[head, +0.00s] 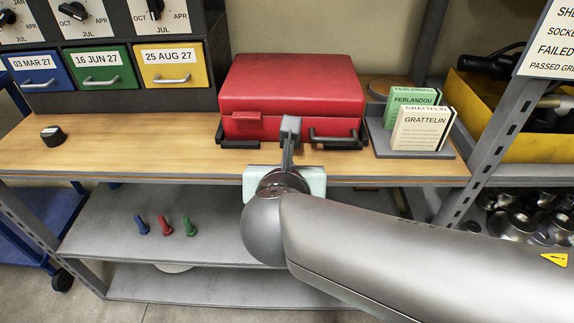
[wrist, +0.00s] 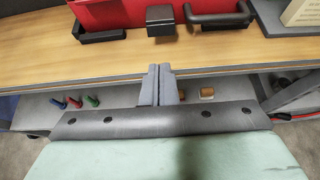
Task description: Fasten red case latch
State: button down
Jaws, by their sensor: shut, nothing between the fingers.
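The red case (head: 290,84) stands with its lid down on the wooden bench. A black handle (head: 333,138) is at the front right. The wrist view shows the lower front of the red case (wrist: 120,12) and a dark block (wrist: 160,20) left of the handle (wrist: 220,17). My gripper (head: 290,124) is shut and empty, in front of the case's middle and apart from the tab.
A tray with cards (head: 420,128) stands right of the case. Colored drawers (head: 105,68) and a black knob (head: 53,136) are to the left. Bare bench top (head: 130,150) lies left of the case.

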jog(key=b+x, duration=0.3)
jog(key=x, duration=0.4)
jog(key=shift+w+f, duration=0.1)
jog(key=shift+f, duration=0.2)
jog(key=shift+w+f, duration=0.2)
jog(key=shift+w, duration=0.45)
jog(key=shift+r, duration=0.15)
